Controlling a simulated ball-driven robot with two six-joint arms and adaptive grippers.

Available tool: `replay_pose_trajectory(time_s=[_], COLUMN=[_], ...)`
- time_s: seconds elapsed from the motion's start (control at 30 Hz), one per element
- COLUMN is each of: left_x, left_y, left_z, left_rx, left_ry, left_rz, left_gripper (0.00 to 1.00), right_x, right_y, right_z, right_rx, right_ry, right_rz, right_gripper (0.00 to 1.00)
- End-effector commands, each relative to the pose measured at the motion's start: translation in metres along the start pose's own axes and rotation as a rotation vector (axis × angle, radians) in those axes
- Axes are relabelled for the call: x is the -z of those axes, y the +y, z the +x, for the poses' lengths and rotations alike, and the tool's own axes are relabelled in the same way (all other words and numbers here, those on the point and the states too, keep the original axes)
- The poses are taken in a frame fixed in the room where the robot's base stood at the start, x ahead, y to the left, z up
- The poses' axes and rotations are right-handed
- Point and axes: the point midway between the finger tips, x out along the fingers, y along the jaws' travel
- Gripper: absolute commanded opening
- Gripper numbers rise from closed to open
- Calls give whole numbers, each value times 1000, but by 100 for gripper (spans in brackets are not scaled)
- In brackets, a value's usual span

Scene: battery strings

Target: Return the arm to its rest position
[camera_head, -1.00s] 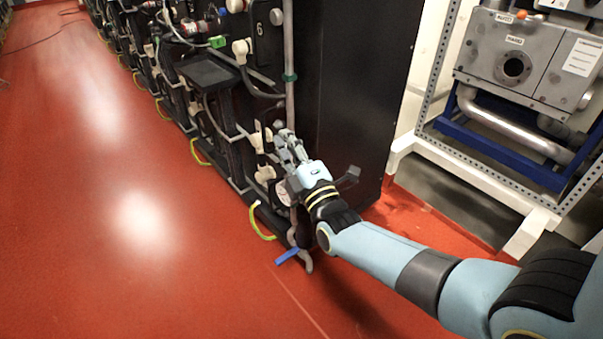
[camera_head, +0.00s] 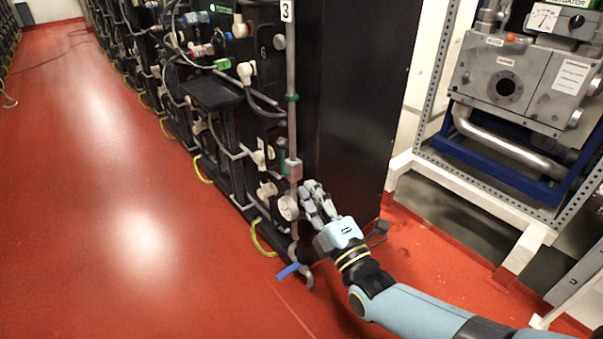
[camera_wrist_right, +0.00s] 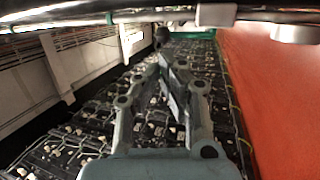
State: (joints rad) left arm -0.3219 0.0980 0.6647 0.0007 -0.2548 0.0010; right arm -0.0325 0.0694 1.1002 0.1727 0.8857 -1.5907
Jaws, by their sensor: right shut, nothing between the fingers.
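My right gripper (camera_head: 317,192) is shut and empty. It is beside the lower end of the black rack (camera_head: 350,90), just right of the grey vertical pipe (camera_head: 291,130) and the round white gauge (camera_head: 288,207). Whether it touches the rack cannot be told. In the right wrist view my gripper (camera_wrist_right: 165,72) has its fingers together with nothing between them. My right arm reaches in from the lower right. My left gripper is not in view.
A blue-handled valve (camera_head: 289,270) sits low at the pipe's bottom. A white-framed stand (camera_head: 455,185) with grey metal equipment (camera_head: 510,80) is at the right. Yellow loops (camera_head: 262,238) hang along the rack. The red floor (camera_head: 130,200) at left is clear.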

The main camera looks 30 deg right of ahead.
Motion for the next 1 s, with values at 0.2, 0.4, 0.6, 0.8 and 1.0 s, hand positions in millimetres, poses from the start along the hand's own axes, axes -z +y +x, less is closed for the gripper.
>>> replay_pose_trajectory(time_s=[0.2, 0.4, 0.6, 0.8, 1.0], left_x=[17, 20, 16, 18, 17], left_y=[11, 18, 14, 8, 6], left_z=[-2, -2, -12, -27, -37], left_rx=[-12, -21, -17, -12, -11], left_ry=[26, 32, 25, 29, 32], left_rz=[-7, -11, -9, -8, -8], left_gripper=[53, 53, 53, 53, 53], right_x=[0, 0, -3, -15, -35], right_y=[3, 3, 0, -82, -158], right_z=[-30, -36, -57, -155, -306], right_rx=[0, 0, 48, 456, 969], right_ry=[0, 0, 0, -22, -268], right_rz=[0, 0, -8, 125, 448], right_gripper=[0, 0, 0, 0, 0])
